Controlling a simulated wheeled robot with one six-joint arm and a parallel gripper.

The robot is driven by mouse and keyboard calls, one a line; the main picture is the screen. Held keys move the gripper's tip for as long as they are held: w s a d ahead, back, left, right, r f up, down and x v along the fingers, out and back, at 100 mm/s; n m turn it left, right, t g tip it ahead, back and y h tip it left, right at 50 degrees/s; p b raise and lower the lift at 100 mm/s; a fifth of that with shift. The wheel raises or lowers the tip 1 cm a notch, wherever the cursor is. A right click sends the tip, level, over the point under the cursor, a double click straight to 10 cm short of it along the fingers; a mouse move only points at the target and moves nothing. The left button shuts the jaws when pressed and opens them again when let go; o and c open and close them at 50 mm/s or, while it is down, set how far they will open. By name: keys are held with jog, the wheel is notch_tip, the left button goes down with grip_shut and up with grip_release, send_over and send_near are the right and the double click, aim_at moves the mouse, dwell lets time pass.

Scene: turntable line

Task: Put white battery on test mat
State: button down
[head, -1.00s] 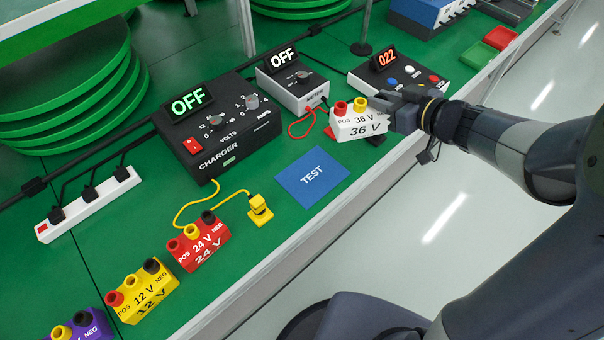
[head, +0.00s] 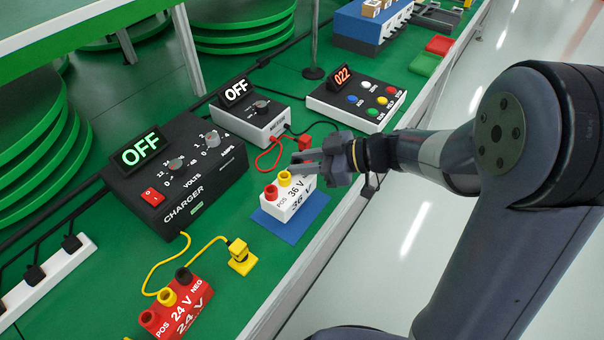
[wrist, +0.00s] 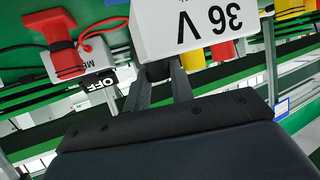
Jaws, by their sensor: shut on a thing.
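The white battery (head: 290,199), marked 36 V, is upright over the blue test mat (head: 317,206). I cannot tell whether its base touches the mat. Its red and yellow terminals show in the head view; its far end is hidden by my gripper. My gripper (head: 305,165) reaches in from the right and is shut on the battery at its right end. In the wrist view the battery (wrist: 200,28) appears upside down, with the finger tips at its dark terminal. Blue mat shows in front of and to the right of the battery; its lettering is covered.
The black charger (head: 178,178) stands left of the mat, reading OFF. A grey meter (head: 250,118) with a red probe (head: 304,141) is behind. A red 24 V battery (head: 178,308) and yellow plug (head: 241,257) are at front left. A button box (head: 357,100) stands behind my gripper.

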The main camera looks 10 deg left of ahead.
jog(key=shift+f+b, duration=0.35)
jog(key=shift+f, duration=1.1)
jog(key=shift+f, duration=0.15)
jog(key=c, duration=1.2)
grip_release()
jog(key=shift+c, duration=0.2)
jog(key=shift+d+r, duration=0.25)
jog(key=p+v, duration=0.2)
jog(key=v, duration=0.9)
jog(key=shift+d, duration=0.3)
